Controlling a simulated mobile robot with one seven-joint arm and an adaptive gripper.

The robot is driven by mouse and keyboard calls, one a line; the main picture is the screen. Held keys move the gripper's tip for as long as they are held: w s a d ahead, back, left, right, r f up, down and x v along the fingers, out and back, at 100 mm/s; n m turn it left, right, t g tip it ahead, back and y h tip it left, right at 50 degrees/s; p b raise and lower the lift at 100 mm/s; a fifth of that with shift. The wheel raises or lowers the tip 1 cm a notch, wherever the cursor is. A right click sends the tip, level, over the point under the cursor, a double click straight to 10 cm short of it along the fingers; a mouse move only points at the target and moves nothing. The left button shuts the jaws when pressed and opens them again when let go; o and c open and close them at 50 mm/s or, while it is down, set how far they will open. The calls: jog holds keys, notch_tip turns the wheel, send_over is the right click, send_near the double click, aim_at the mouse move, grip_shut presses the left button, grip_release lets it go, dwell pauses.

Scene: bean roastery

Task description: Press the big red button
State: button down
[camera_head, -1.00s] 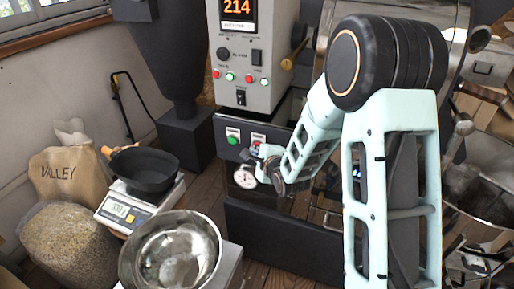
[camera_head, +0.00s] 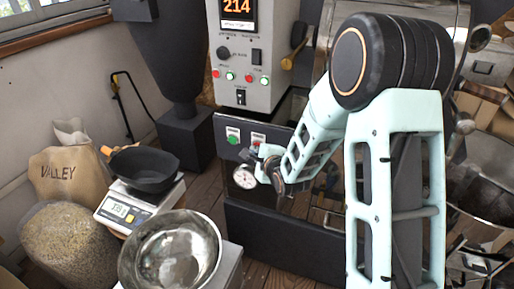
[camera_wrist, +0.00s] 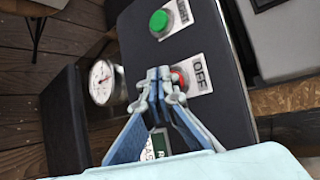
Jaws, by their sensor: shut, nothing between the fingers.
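The big red button (camera_wrist: 178,78) sits on a white plate marked OFF on a dark panel. In the wrist view, my gripper (camera_wrist: 165,74) is shut and empty, with its fingertips over the left part of the button and hiding some of it. I cannot tell whether the tips touch it. In the head view the red button (camera_head: 257,140) shows only in part, just above my gripper (camera_head: 262,151). A green button (camera_wrist: 159,20) on its own white plate is beside it, and it also shows in the head view (camera_head: 233,139).
A round white dial gauge (camera_head: 244,177) stands out close to my gripper, also in the wrist view (camera_wrist: 102,81). Above is a grey control box (camera_head: 252,60) with small red and green buttons. A scale (camera_head: 130,212), a steel bowl (camera_head: 170,250) and sacks stand at left.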

jog(key=shift+s+a, duration=0.1)
jog(key=shift+s, duration=0.35)
jog(key=s, duration=0.1)
jog(key=s+a+b, duration=0.1)
jog(key=s, duration=0.2)
jog(key=shift+s+a, duration=0.35)
jog(key=shift+a, duration=0.05)
dwell(0.4)
